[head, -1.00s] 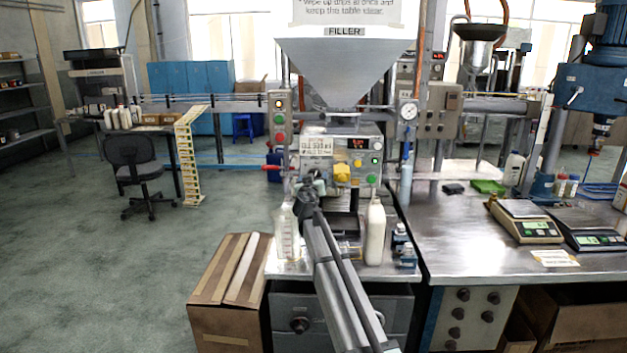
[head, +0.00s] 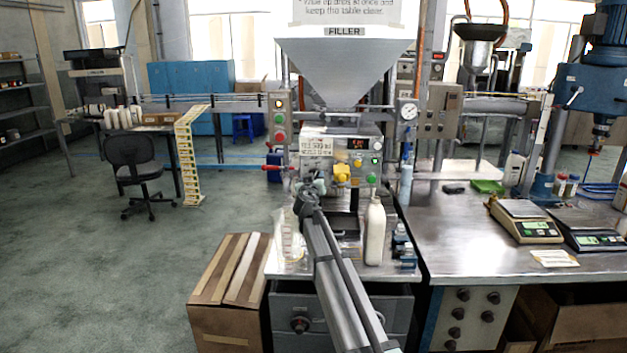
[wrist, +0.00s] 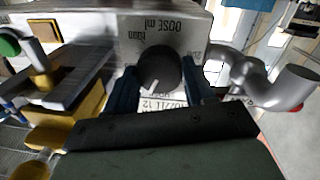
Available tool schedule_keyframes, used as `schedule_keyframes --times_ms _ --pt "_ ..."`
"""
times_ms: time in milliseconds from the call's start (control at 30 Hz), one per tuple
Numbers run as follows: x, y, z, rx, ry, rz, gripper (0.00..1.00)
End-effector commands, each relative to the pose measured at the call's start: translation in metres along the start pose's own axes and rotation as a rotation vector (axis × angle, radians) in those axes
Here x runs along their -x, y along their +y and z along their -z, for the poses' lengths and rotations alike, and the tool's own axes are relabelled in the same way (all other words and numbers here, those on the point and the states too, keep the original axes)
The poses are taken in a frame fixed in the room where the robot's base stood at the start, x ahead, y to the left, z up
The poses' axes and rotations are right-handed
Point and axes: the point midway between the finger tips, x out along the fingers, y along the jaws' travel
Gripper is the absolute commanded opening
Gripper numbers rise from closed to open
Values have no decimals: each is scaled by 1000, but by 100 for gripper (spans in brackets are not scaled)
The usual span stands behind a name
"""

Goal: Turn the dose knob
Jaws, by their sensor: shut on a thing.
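The dose knob (wrist: 160,66) is a round black knob with a white pointer mark on the filler's grey panel (wrist: 85,30). In the wrist view its mark points down and slightly left, and the "DOSE ml" lettering appears upside down. My gripper (wrist: 161,88) has one blue finger on each side of the knob and is shut on it. In the head view my gripper (head: 312,185) is at the left part of the filler's front panel (head: 340,150), and my arm hides the knob there.
A bent metal pipe (wrist: 262,88) is close to the right of the knob in the wrist view. A yellow part (wrist: 80,110) is close on the left. In the head view, a clear jug (head: 290,240) and a white bottle (head: 375,233) stand below the panel.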

Motion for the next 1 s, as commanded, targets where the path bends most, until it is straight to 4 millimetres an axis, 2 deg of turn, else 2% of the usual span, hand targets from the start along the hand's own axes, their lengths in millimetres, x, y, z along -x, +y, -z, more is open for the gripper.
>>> schedule_keyframes --times_ms 267,567,600,833,1000 --pt "0 0 0 128 8 -4 23" --pt "0 0 0 139 8 -4 23" --pt "0 0 0 139 8 -4 58" --pt "0 0 0 138 9 -4 79" --pt "0 0 0 138 9 -4 79"
